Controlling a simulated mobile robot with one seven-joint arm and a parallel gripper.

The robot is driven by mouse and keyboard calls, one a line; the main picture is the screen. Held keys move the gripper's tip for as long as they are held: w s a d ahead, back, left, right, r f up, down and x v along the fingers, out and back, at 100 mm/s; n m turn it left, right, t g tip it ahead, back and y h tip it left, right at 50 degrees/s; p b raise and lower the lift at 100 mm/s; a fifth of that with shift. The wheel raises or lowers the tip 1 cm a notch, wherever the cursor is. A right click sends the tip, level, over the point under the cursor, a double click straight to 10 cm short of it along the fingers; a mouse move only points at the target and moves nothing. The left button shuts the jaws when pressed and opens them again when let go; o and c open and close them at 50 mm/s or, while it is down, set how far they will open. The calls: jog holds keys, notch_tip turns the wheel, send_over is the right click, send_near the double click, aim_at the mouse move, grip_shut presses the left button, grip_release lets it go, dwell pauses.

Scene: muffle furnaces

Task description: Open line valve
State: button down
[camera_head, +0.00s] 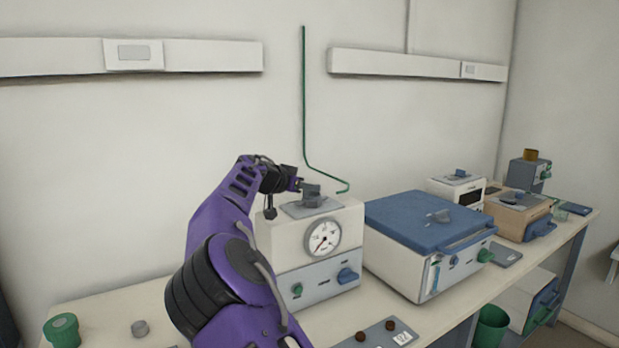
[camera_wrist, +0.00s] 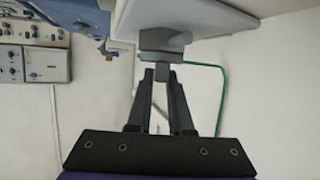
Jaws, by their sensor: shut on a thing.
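A grey valve (camera_head: 312,196) stands on a grey plate on top of the white gauge box (camera_head: 290,238), in the middle of the head view. My gripper (camera_head: 299,185) reaches it from the left, with the purple arm in front of the box's left side. In the wrist view my gripper's two dark fingers (camera_wrist: 162,74) are closed on a small grey part of the valve (camera_wrist: 160,42), which sticks out towards the fingers. The green line (camera_head: 304,100) runs down the wall and bends towards the box. The valve's exact setting cannot be told.
A blue-lidded white unit (camera_head: 425,220) stands just right of the gauge box. The wall behind the valve is bare apart from the green line and trunking.

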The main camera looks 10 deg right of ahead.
jog(key=shift+w+m+g+h+p, duration=0.15)
jog(key=shift+m+g+h+p, duration=0.85)
jog(key=shift+p, duration=1.45)
jog(key=shift+f+m+g+p, duration=0.2)
jog(key=shift+m+g+p, duration=0.3)
jog(key=c, duration=0.8)
grip_release()
jog(key=shift+r, duration=0.1)
jog(key=shift+a, duration=0.1)
jog(key=v, duration=1.7)
jog(key=shift+s+a+b, duration=0.1)
jog(key=shift+s+b, duration=0.1)
jog(key=shift+b, duration=0.1)
jog(key=shift+o, duration=0.2)
